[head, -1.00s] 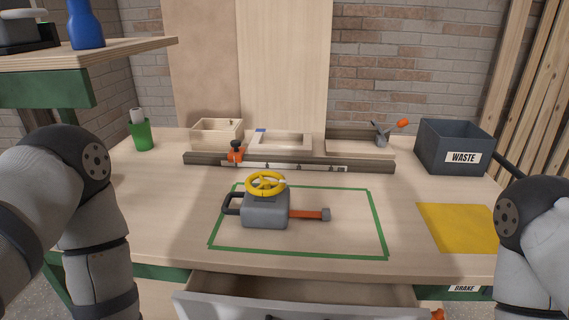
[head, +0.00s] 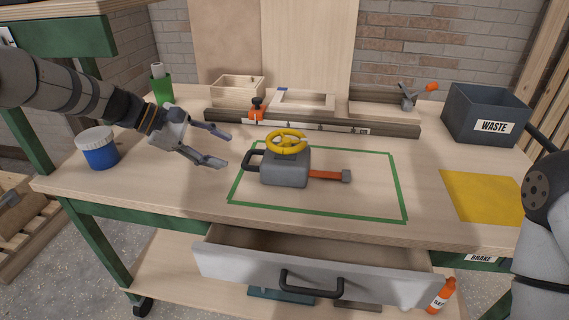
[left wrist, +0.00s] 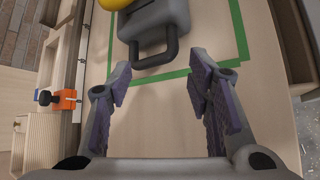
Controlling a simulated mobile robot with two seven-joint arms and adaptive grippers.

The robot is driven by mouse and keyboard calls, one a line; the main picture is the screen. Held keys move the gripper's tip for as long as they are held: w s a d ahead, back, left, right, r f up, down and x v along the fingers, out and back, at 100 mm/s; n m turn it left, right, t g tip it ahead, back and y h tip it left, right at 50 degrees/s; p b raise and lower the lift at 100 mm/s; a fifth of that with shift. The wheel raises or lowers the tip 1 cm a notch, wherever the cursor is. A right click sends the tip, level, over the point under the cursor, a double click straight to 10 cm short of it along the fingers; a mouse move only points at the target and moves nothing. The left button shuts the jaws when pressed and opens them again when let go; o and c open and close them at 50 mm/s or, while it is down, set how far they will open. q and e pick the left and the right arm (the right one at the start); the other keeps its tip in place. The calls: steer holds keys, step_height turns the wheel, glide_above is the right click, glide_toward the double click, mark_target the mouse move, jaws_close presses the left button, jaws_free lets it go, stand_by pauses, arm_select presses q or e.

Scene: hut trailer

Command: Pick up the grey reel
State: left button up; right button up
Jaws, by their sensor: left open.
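The grey reel (head: 285,167) sits on the bench inside a green taped outline (head: 383,215). It has a yellow wheel on top, a dark handle on its left side and an orange strip with a grey end on its right. My left gripper (head: 226,149) is open and empty, just left of the handle, its fingers pointing toward it. In the left wrist view the reel's handle (left wrist: 155,58) lies just beyond and between the spread fingertips (left wrist: 160,72). The fingers appear apart from it. My right gripper is out of view.
A rail with an orange clamp (head: 257,110) runs behind the outline. A waste bin (head: 486,113) and yellow mat (head: 482,197) are at right. An open drawer (head: 330,272) juts out in front.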

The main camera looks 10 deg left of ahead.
mark_target(246, 162)
arm_select(q)
steer(key=x, duration=0.7)
steer(key=shift+w+d, duration=0.1)
steer(key=shift+d, duration=0.25)
jaws_close()
